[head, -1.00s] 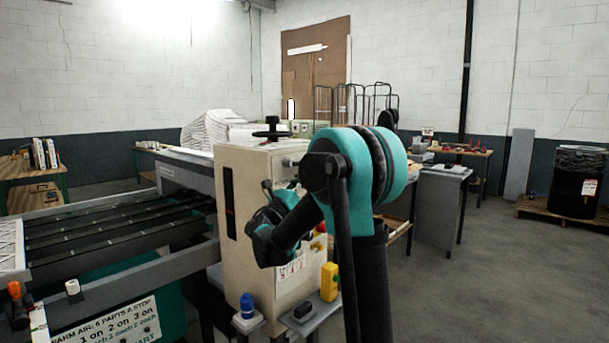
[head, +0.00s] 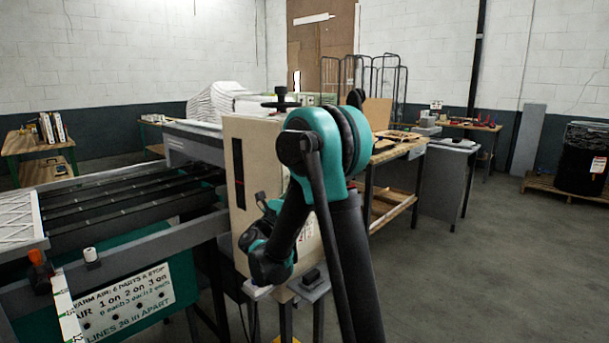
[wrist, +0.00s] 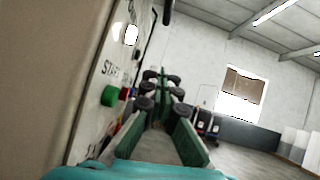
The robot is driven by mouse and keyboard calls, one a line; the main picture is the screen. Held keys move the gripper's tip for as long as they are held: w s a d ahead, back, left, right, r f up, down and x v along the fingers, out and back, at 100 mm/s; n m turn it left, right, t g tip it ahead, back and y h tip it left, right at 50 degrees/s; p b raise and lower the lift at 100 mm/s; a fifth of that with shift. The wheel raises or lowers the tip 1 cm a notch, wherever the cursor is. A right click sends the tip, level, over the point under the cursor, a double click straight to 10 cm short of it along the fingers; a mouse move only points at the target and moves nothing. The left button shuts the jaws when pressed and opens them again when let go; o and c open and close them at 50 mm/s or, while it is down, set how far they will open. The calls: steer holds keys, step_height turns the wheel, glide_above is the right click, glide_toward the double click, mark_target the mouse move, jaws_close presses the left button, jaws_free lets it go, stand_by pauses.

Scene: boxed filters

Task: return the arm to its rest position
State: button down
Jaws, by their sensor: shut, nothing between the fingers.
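My arm is bent in front of the beige machine cabinet (head: 240,145), its teal-and-black elbow raised. Its forearm slopes down to the left, and the wrist end hangs close against the cabinet's front in the head view. The fingertips cannot be made out there. In the wrist view my gripper (wrist: 160,78) shows as green fingers with black joints. It is shut and empty. The cabinet's panel stands close on its left, with a green button (wrist: 110,96) beneath START lettering.
A conveyor with dark slats (head: 120,205) runs left of the cabinet, with a lettered sign (head: 130,300) below it. A wooden workbench (head: 395,150) and grey cabinet (head: 447,180) stand behind my arm. A black drum (head: 585,160) stands far right. The floor (head: 480,270) at right is clear.

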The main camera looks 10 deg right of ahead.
stand_by(0.3)
steer(key=s+d+f+m+g+y, duration=0.6)
steer(key=s+d+f+m+g, duration=0.3)
steer(key=s+d+f+m, duration=0.5)
steer(key=s+a+f+m+g+y, duration=0.1)
steer(key=s+f+m+y, duration=0.2)
steer(key=f, duration=0.2)
steer(key=s+f+m+g+y, duration=0.1)
steer(key=s+f+m+y, duration=0.1)
steer(key=s+f+m, duration=0.3)
steer(key=s+a+f+m+g+y, duration=0.1)
steer(key=s+a+f+m+y, duration=0.5)
steer(key=a, duration=0.5)
steer(key=shift+s+f+y, duration=0.6)
steer(key=shift+s+f, duration=0.15)
steer(key=shift+s, duration=0.3)
